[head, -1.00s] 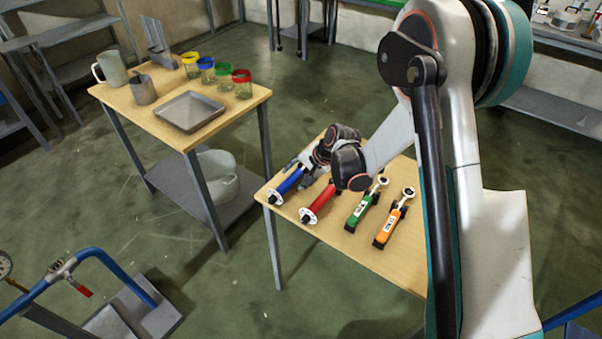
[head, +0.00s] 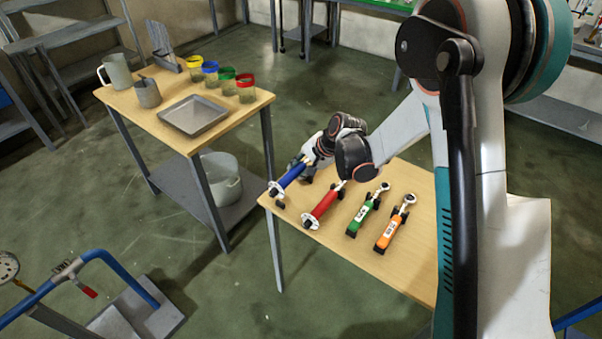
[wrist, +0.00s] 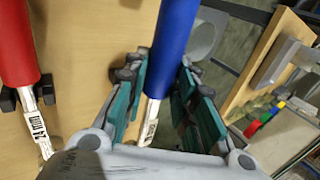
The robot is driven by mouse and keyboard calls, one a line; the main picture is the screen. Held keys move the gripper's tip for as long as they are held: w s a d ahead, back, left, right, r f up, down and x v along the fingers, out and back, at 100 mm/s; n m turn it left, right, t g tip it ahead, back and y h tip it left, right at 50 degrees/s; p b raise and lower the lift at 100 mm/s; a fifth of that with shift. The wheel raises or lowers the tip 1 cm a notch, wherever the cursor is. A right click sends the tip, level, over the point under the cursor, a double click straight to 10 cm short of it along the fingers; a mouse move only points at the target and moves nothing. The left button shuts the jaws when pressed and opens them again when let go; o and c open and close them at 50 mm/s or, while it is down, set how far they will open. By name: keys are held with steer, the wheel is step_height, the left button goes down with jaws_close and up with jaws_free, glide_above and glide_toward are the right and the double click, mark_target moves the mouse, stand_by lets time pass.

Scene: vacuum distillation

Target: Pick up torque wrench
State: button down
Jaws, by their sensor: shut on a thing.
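The blue torque wrench (head: 292,174) is in my gripper (head: 304,168) at the left end of the wooden table, its handle slightly raised above its black rest. In the wrist view, its blue handle and silver shaft (wrist: 150,122) run between the teal-padded fingers of the gripper (wrist: 157,90); the contact itself is partly hidden. A red wrench (head: 322,203) lies just to the right. A green one (head: 364,216) and an orange one (head: 392,231) lie further right. The blue wrench's head is hidden by the gripper.
The wooden table (head: 412,276) has bare room at its right.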

step_height(320, 180, up, 15)
steer(key=p, duration=0.4)
steer(key=shift+f, duration=0.1)
steer(key=c, duration=1.9)
jaws_free()
jaws_close()
